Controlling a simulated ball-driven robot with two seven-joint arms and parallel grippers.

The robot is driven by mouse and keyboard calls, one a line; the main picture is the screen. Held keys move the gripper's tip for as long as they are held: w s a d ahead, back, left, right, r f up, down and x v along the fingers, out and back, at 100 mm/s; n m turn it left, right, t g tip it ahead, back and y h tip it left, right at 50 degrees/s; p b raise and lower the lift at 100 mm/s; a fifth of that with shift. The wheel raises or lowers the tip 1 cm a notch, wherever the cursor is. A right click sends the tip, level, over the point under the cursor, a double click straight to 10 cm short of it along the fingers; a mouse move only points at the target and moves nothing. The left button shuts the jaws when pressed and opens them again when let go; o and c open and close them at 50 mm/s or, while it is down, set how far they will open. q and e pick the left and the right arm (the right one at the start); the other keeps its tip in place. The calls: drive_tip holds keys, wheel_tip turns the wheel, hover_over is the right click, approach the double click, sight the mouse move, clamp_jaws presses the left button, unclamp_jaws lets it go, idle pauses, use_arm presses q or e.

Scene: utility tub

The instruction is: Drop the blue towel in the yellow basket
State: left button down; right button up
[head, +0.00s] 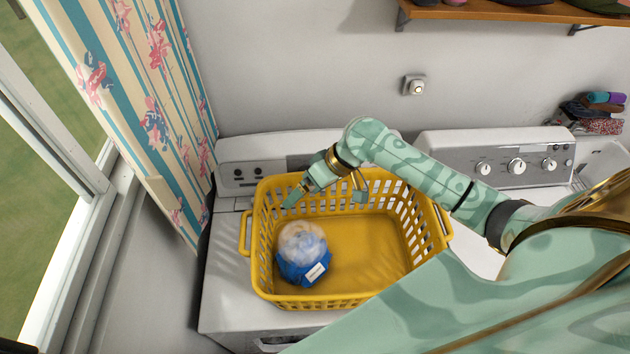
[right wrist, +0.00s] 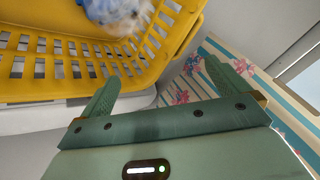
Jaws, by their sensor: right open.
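The yellow basket (head: 345,298) stands on a white machine in the head view; part of it also shows in the right wrist view (right wrist: 60,88). A bundle that looks like the blue towel (head: 299,270) lies inside at the basket's left end. It has a white label, and its top is whitish and blurred. Its edge shows at the top of the right wrist view (right wrist: 103,10). My right gripper (head: 324,198) is open and empty over the basket's back part, apart from the bundle. In the right wrist view its fingers (right wrist: 166,78) have nothing between them. My left gripper is out of view.
A second white appliance (head: 500,158) with knobs stands to the right. A striped floral curtain (head: 150,90) and a window are at the left. A wooden shelf (head: 520,12) is on the wall above. Folded cloths (head: 600,112) lie at the far right.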

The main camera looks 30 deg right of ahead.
drive_tip(key=b+v, duration=0.1)
drive_tip(key=v, duration=1.5)
drive_tip(key=shift+b, duration=0.35)
drive_tip(key=shift+d, duration=0.1)
